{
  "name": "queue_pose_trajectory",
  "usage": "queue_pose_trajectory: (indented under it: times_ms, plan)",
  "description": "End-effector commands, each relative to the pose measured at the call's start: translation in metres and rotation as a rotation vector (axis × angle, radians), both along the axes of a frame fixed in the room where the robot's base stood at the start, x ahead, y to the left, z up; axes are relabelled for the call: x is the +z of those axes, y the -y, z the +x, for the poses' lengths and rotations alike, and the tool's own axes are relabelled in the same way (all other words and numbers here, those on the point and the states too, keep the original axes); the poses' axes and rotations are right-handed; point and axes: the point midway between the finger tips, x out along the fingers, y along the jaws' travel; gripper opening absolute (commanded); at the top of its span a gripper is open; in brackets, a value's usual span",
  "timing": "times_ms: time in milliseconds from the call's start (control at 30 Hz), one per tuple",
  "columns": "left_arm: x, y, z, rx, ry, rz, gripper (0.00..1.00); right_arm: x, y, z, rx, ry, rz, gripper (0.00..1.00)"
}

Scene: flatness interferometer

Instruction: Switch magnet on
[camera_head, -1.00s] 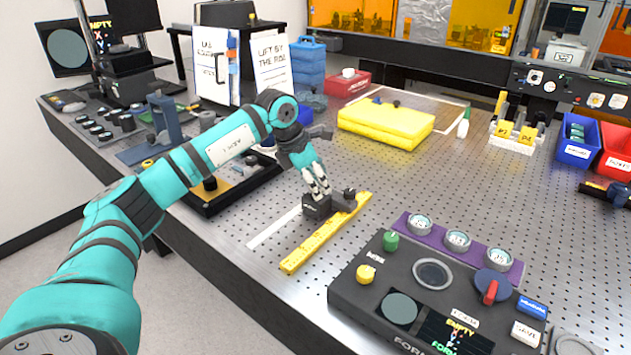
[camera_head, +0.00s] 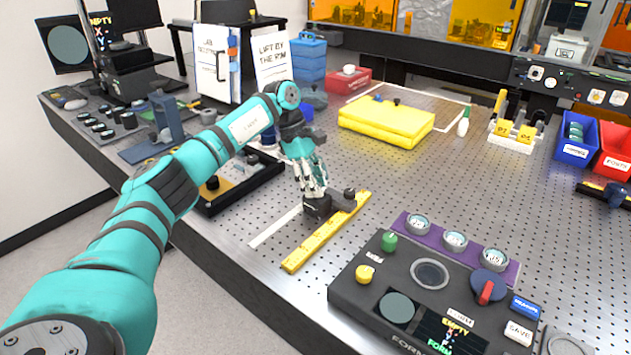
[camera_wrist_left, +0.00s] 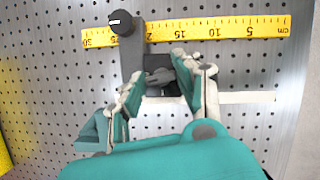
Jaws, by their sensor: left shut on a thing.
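A dark block (camera_head: 317,208), which looks like the magnet base, stands on the perforated table. A flat dark arm (camera_wrist_left: 131,58) reaches from it across the yellow ruler (camera_head: 310,248), ending in a round black knob (camera_head: 349,192). My left gripper (camera_head: 315,192) points down onto the block, its fingers closed at its top. In the left wrist view my left gripper (camera_wrist_left: 160,75) has one finger on either side of a small grey lever-like part (camera_wrist_left: 159,76) and the block (camera_wrist_left: 186,84). The exact contact is partly hidden. My right gripper is not in view.
A control console (camera_head: 348,286) with knobs and dials stands front right of the block. A yellow case (camera_head: 386,122) lies behind. A black tray (camera_head: 236,190) lies to the left, near the table's front edge. Bare perforated table is free to the right.

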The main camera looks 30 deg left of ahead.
Motion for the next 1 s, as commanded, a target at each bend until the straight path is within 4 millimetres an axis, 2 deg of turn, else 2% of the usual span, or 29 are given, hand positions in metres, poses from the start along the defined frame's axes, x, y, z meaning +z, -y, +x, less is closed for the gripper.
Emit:
queue_pose_trajectory:
  times_ms: [400,967,1000]
  plan:
    - [0.0012,0.0006,0.0014,-0.201,0.003,-0.001,0.01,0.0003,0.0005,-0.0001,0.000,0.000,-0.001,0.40]
    - [0.0005,0.0003,0.0012,-0.233,0.002,0.000,0.01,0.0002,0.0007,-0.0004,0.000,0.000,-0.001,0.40]
    - [0.0005,0.0003,0.0012,-0.233,0.002,0.000,0.34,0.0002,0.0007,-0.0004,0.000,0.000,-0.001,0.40]
